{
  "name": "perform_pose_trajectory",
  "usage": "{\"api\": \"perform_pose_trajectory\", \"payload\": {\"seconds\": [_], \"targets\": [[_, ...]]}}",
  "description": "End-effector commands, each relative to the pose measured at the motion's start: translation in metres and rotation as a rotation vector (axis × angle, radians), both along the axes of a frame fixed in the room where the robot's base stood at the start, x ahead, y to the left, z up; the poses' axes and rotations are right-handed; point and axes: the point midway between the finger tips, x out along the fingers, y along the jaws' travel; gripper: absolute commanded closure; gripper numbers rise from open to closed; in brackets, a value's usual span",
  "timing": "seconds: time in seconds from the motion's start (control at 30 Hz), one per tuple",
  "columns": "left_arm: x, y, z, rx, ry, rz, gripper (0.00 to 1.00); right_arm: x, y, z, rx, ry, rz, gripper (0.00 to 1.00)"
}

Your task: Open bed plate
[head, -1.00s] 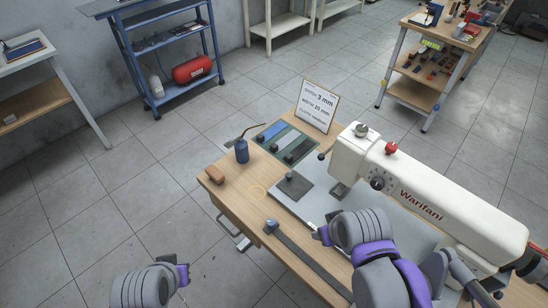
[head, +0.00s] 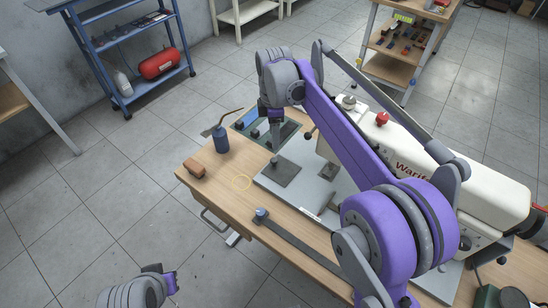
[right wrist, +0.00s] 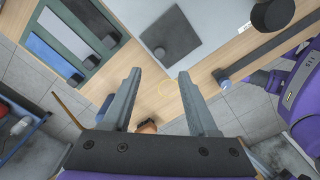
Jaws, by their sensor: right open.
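My right gripper (head: 275,143) points down near the plate's back edge. Its two fingers (right wrist: 160,72) are apart with nothing between them. My left gripper (head: 170,282) is low at the left, away from the table; its jaws are too unclear to judge.
The white sewing machine (head: 405,150) stands right of the plate, partly behind my right arm. A green tray of strips (right wrist: 68,42), a blue oil can (head: 221,139) and a brown block (head: 194,168) are nearby. A dark strap (head: 300,243) lies along the table's front.

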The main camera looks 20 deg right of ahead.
Motion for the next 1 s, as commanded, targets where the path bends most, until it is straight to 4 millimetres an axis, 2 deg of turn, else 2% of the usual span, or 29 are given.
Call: {"api": "perform_pose_trajectory", "payload": {"seconds": [0.5, 0.7, 1.0], "targets": [[-0.001, 0.000, -0.008, 0.000, 0.003, 0.000, 1.00, 0.000, 0.000, -0.087, 0.000, -0.002, -0.003, 0.41], [-0.001, 0.000, -0.009, 0.000, 0.003, 0.000, 1.00, 0.000, 0.000, -0.102, 0.000, -0.002, -0.003, 0.41], [-0.001, 0.000, -0.009, 0.000, 0.003, 0.000, 1.00, 0.000, 0.000, -0.103, 0.000, -0.002, -0.003, 0.43]]}}
